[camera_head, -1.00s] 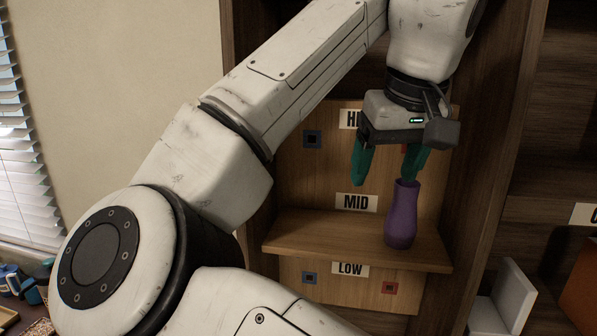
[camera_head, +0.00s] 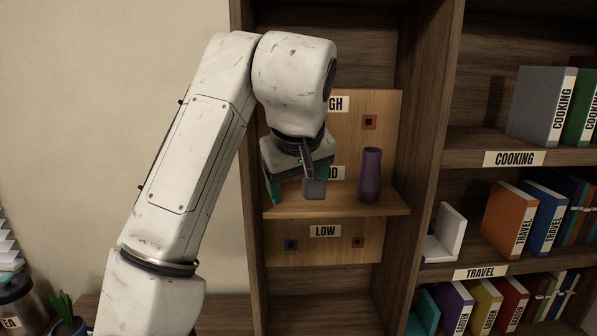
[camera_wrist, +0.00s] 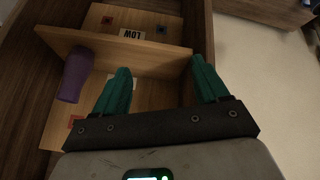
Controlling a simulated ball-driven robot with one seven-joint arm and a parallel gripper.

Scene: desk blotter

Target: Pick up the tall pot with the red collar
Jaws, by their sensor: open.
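No tall pot with a red collar can be made out in these views. A plain purple vase (camera_head: 370,175) stands upright toward the right end of the MID shelf (camera_head: 335,208). It also shows at the left of the wrist view (camera_wrist: 75,74). My gripper (camera_head: 299,190) has teal fingers and is at the shelf's left part, left of the vase and apart from it. In the wrist view my gripper (camera_wrist: 160,67) is open with nothing between its fingers. The wrist block partly hides the MID label.
A LOW label (camera_head: 325,231) is below the shelf. A bookcase with books (camera_head: 510,220) and a white bookend (camera_head: 445,235) stands to the right. A dark jar (camera_head: 14,298) and a plant in a blue pot (camera_head: 68,326) are at the lower left.

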